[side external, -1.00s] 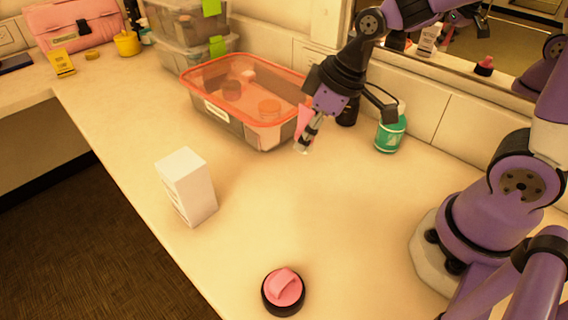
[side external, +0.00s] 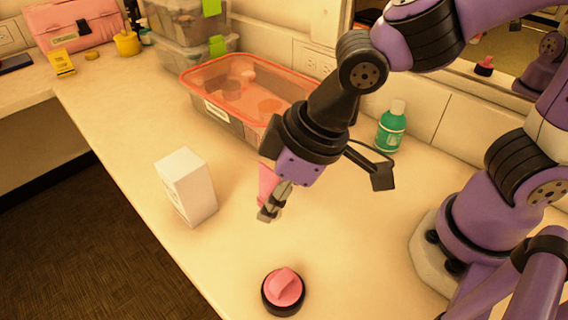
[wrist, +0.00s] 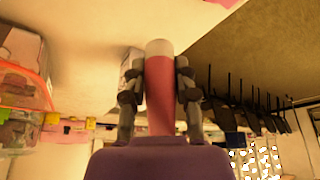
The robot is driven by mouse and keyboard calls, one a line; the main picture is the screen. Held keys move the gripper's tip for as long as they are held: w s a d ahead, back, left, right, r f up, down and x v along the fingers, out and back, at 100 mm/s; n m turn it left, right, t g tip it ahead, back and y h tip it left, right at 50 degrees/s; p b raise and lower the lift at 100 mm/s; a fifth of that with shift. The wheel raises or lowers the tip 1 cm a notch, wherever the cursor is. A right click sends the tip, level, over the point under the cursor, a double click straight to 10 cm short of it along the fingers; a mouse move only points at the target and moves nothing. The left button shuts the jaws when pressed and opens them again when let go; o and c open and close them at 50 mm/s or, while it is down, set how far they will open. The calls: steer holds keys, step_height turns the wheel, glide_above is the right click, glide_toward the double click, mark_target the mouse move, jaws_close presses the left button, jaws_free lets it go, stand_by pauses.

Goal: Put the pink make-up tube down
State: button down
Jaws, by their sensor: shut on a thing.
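The pink make-up tube (wrist: 159,100) is between the two fingers of my gripper (wrist: 160,85) in the wrist view, with its pale end showing past the fingertips. In the side view, my gripper (side external: 270,212) is shut on the tube, and a pink part of it (side external: 267,182) shows beside the fingers. The gripper points down over the middle of the counter, to the right of the white box. I cannot tell how far the tube's lower end is from the counter.
A white box (side external: 187,188) stands left of my gripper. A round black-and-pink item (side external: 283,290) lies in front. An orange-rimmed bin (side external: 205,95) stands behind, and a green bottle (side external: 391,130) stands at the back right. The counter (side external: 340,245) is clear right of the gripper.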

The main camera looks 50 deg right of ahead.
steer(key=w+d+f, duration=0.4)
steer(key=w, duration=0.1)
steer(key=w+d+f, duration=0.2)
steer(key=shift+w, duration=0.4)
steer(key=shift+f, duration=1.95)
steer(key=shift+f, duration=0.15)
steer(key=c, duration=0.6)
jaws_free()
